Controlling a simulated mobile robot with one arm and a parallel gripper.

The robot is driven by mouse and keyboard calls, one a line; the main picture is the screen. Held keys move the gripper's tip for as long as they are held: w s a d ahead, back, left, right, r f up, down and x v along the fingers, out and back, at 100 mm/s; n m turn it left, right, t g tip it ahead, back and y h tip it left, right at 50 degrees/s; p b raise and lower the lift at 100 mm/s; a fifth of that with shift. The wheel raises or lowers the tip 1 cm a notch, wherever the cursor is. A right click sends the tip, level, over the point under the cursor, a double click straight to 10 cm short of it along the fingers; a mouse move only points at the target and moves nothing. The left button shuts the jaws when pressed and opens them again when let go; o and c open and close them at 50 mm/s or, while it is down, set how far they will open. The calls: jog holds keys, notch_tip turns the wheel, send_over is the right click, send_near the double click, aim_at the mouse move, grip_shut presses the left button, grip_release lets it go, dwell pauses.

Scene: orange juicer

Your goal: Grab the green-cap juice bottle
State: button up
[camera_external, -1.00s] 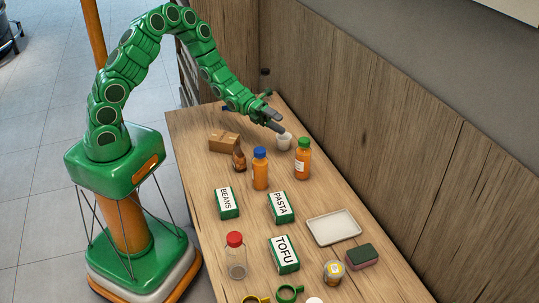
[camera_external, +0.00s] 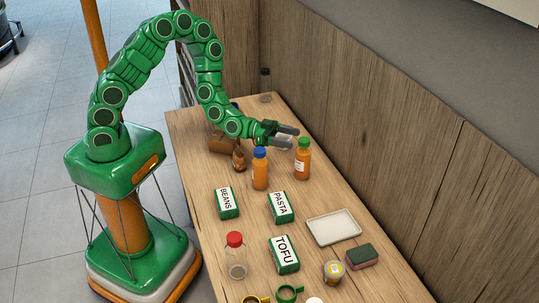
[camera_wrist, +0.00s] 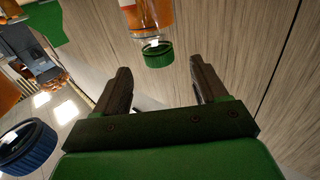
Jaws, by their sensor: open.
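The green-cap juice bottle (camera_external: 302,160) stands upright on the table, orange with a white label. In the wrist view its green cap (camera_wrist: 157,54) and part of its body show at the top centre, ahead of the fingers and roughly in line with the gap between them. My gripper (camera_external: 294,137) is open and empty, just behind and above the bottle's cap in the external view. In the wrist view my gripper (camera_wrist: 162,88) has its two dark fingers well apart. No contact with the bottle shows.
A blue-cap juice bottle (camera_external: 260,169) stands close to the left; its cap (camera_wrist: 28,146) is near my gripper in the wrist view. A clear bottle (camera_external: 266,85) stands at the back. A tray (camera_external: 333,228) lies in front.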

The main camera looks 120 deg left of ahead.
aim_at(309, 142)
jog(key=shift+w+a, duration=0.1)
jog(key=shift+w, duration=3.75)
grip_shut()
jog(key=shift+r, duration=0.1)
